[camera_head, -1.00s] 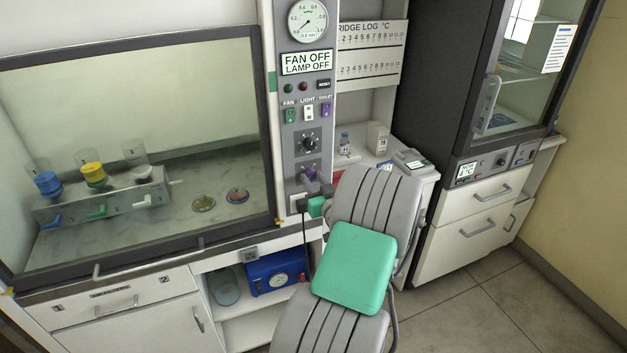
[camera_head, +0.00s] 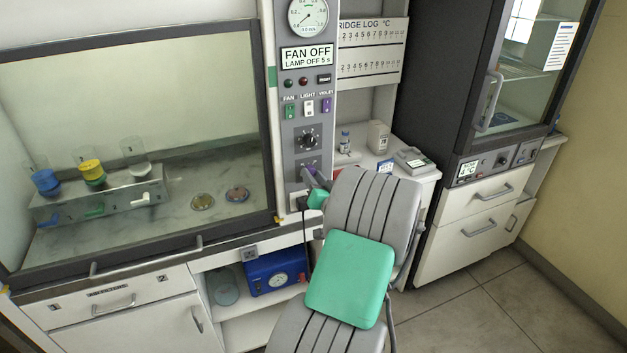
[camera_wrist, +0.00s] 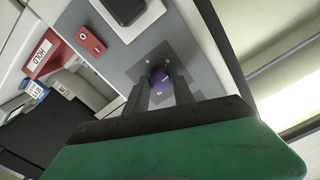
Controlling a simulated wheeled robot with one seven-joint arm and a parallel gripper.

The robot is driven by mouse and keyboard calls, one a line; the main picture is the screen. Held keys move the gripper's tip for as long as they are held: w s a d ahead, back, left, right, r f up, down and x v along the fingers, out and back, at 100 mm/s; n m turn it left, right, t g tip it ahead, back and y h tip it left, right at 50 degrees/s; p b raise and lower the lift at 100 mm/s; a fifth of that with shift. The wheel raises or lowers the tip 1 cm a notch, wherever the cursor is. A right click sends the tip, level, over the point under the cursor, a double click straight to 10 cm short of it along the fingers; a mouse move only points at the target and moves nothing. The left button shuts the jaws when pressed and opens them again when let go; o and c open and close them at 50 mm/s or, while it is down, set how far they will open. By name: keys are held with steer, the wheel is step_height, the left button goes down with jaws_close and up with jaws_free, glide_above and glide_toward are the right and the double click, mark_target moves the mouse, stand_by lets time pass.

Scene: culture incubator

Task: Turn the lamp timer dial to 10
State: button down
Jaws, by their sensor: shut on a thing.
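The lamp timer dial is a purple knob (camera_wrist: 159,79) on a dark square plate, low on the grey control panel. In the wrist view it sits between the two dark fingers of my gripper (camera_wrist: 162,85), which are shut on it. In the head view my gripper (camera_head: 318,184) is at the lower panel and my arm hides most of the dial. The display (camera_head: 306,57) above reads FAN OFF and LAMP OFF 5 s.
A black knob (camera_head: 308,139) and the FAN, LIGHT and VIOLET switches (camera_head: 308,107) lie above on the panel. The glass hood sash (camera_head: 130,140) is to the left. A small bottle (camera_head: 344,141) and a white container (camera_head: 377,137) stand on the counter to the right.

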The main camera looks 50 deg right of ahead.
steer(key=m, duration=1)
steer(key=shift+r+m+p, duration=0.1)
steer(key=shift+m+p, duration=0.2)
steer(key=shift+p, duration=0.05)
steer(key=shift+m, duration=0.3)
steer(key=c, duration=1.1)
jaws_free()
steer(key=b+v, duration=0.2)
steer(key=v, duration=0.6)
steer(key=shift+w, duration=0.1)
